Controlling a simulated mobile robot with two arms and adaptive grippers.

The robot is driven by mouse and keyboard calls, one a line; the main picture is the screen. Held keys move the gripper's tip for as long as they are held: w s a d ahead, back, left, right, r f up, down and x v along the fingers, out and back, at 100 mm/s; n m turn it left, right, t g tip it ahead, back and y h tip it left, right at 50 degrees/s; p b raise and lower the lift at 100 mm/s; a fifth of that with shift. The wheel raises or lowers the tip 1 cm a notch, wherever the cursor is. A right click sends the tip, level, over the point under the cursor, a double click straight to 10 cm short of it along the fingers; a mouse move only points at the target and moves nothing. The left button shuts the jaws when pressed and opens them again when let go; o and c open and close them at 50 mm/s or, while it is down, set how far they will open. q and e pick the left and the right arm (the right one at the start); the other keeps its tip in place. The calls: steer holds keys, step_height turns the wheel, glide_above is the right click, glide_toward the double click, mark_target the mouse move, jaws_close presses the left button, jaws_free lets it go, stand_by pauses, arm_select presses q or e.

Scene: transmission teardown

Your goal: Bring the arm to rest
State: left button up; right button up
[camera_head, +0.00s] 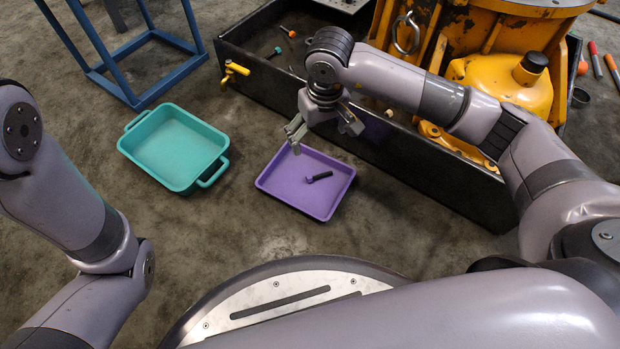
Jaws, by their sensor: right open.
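My right gripper (322,133) is open and empty. It hangs above the far edge of the purple tray (282,192), with its fingers spread and pointing down. My right arm reaches in from the right, over the black bin, and bends down at the wrist. A dark bolt (319,177) lies in the purple tray, apart from the gripper. My left arm shows at the left edge, but its gripper is out of the picture.
A teal tray (172,149) with handles stands empty on the floor at left. A black bin (400,168) holds yellow machinery (507,84) and loose bolts. A blue frame (122,92) stands at upper left.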

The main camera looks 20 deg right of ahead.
step_height(320, 180, up, 3)
steer(key=shift+s+f, duration=0.15)
stand_by(0.4)
